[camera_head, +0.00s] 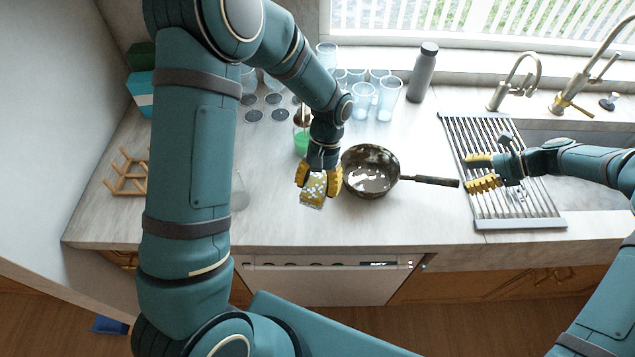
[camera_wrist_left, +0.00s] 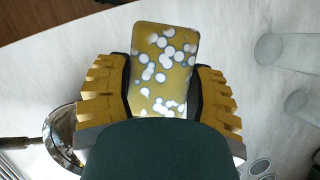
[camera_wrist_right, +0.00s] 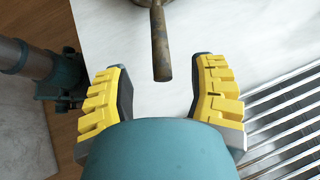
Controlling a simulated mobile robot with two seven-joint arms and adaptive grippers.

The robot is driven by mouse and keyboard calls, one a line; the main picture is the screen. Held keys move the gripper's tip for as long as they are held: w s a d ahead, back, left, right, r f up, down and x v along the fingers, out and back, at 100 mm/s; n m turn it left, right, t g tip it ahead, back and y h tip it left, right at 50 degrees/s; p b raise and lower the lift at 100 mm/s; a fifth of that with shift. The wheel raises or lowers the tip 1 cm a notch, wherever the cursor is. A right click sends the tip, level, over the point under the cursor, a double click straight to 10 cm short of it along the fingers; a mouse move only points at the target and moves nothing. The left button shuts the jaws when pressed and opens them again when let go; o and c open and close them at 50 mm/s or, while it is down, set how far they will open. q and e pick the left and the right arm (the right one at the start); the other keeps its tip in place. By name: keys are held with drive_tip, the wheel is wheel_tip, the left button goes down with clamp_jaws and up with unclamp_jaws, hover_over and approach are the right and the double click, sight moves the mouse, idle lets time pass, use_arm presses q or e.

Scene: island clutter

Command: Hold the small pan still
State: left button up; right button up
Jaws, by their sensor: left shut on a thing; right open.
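The small pan (camera_head: 370,172) is a dark metal pan on the counter, with its dark handle (camera_head: 430,181) pointing right. My right gripper (camera_head: 482,172) is open, to the right of the handle's end and apart from it. In the right wrist view the handle (camera_wrist_right: 160,50) points between the open fingers (camera_wrist_right: 163,95). My left gripper (camera_head: 319,178) is shut on a yellow box with white dots (camera_head: 313,191), just left of the pan. The left wrist view shows the box (camera_wrist_left: 163,65) between the fingers and part of the pan (camera_wrist_left: 60,135) at the left.
A drying rack (camera_head: 515,215) lies beside the sink at the right. Several glasses (camera_head: 362,98) and a grey bottle (camera_head: 422,72) stand at the back. A green cup (camera_head: 301,143) is behind my left gripper. A wooden rack (camera_head: 127,175) is at the left. The counter front is clear.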

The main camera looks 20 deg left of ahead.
sight(448, 179)
drive_tip(key=shift+x, duration=4.25)
drive_tip(key=c, duration=0.7)
drive_tip(key=shift+o, duration=0.2)
clamp_jaws()
